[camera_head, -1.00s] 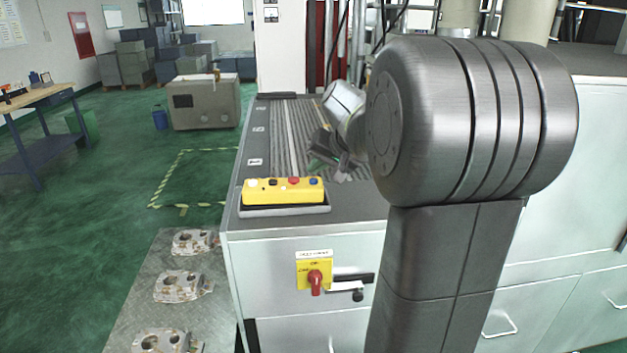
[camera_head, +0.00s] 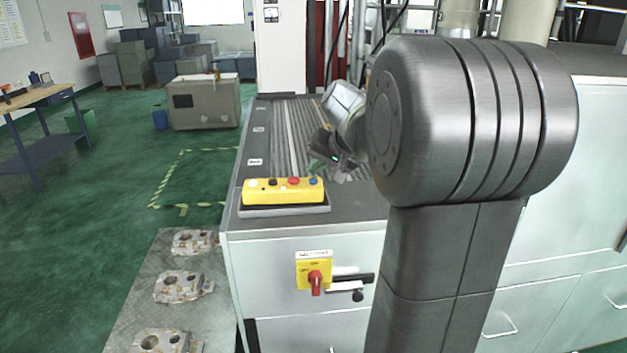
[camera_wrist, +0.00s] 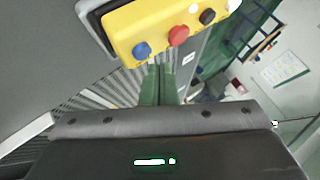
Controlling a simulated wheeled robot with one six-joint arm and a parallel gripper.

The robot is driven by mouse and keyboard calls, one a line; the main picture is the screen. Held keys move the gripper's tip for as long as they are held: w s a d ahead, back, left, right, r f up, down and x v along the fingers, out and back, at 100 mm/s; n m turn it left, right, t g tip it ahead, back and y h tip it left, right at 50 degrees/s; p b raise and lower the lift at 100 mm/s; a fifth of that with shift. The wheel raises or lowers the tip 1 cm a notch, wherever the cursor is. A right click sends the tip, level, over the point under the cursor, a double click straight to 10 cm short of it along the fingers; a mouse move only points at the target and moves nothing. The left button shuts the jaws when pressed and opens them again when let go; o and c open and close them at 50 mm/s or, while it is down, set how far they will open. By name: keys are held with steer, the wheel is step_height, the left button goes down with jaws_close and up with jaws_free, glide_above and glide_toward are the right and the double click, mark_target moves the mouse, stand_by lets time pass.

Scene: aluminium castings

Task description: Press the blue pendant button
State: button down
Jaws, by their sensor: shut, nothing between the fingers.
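The yellow pendant (camera_head: 283,191) lies on a grey pad at the front left of the machine top. Its blue button (camera_head: 313,181) is at the right end, beside a red, a black and a white one. In the wrist view the blue button (camera_wrist: 141,50) is at the end of the pendant (camera_wrist: 165,22). My gripper (camera_head: 318,163) is just behind and above the pendant's right end. In the wrist view its green fingers (camera_wrist: 158,68) are together and empty, with tips close to the pendant edge between the blue and red buttons. I cannot tell whether they touch.
The machine top (camera_head: 268,135) has a ribbed bed behind the pendant. A red rotary switch (camera_head: 315,278) on a yellow plate is on the front panel.

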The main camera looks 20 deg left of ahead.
steer(key=shift+f, duration=0.1)
steer(key=shift+f+b, duration=0.3)
steer(key=shift+b, duration=0.1)
steer(key=shift+f+b, duration=0.35)
steer(key=shift+f, duration=0.15)
stand_by(0.6)
stand_by(0.3)
steer(key=shift+r+p, duration=0.65)
steer(key=shift+r, duration=0.3)
steer(key=shift+r+p, duration=1.85)
steer(key=shift+r, duration=0.6)
